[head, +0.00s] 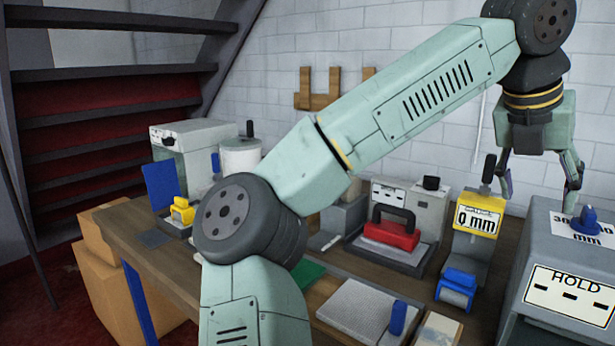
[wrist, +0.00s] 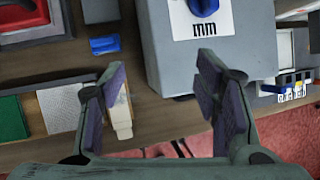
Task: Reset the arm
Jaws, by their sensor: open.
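My arm, pale green with dark joints, rises across the head view and bends down at the upper right. My gripper (head: 540,190) hangs there, pointing down, above the right part of the workbench. In the wrist view my gripper (wrist: 160,80) has its two purple-padded fingers wide apart with nothing between them. Below the fingers are the front edge of the wooden bench (wrist: 150,118) and the side of a grey machine (wrist: 190,80) with a blue knob. The gripper touches nothing that I can see.
The grey HOLD machine (head: 575,265) stands at the right, close under my gripper. Cardboard boxes (head: 105,285) stand at the left. The air around my gripper is clear.

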